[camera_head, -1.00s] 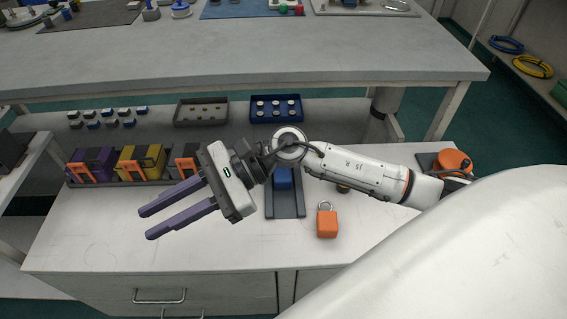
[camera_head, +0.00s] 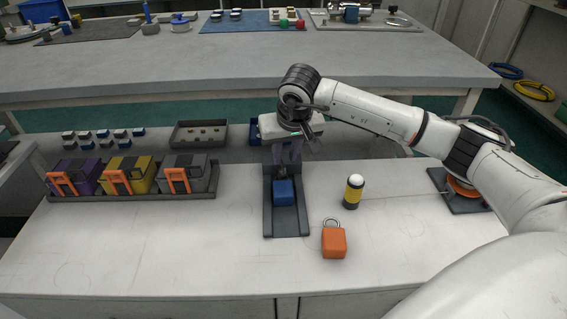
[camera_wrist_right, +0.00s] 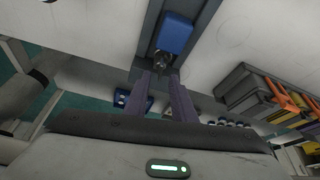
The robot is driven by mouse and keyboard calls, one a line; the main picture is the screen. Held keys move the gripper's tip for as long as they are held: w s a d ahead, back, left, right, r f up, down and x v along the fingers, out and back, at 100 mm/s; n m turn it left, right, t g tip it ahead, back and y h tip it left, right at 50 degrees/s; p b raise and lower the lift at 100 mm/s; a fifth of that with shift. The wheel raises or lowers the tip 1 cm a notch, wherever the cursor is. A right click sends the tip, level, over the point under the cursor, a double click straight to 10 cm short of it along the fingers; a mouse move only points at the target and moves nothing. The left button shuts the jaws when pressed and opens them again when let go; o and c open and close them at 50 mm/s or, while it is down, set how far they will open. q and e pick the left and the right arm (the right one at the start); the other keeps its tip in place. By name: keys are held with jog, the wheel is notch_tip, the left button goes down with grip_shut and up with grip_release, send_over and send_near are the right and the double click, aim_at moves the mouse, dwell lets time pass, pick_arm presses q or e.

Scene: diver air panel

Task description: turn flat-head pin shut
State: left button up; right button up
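A blue block (camera_head: 284,192) sits on a dark grey stand (camera_head: 286,224) on the near bench. A small dark metal fitting, apparently the flat-head pin (camera_wrist_right: 163,63), is at the block's far end. My right gripper (camera_head: 287,163) reaches down at this end, its purple fingers largely hidden by its body and wrist. In the wrist view the fingers (camera_wrist_right: 160,82) are apart, tips close to the fitting, one on each side or just short of it; contact cannot be told. The pin's head is too small to read. My left gripper is not in view.
An orange padlock (camera_head: 334,243) and a yellow-black cylinder with a white top (camera_head: 353,192) stand right of the stand. A rack (camera_head: 140,193) of purple, yellow and grey blocks is at left. The bench's front left is clear.

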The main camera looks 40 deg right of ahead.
aim_at(283, 165)
jog(key=shift+x, duration=1.75)
grip_shut()
jog(key=shift+m, duration=0.3)
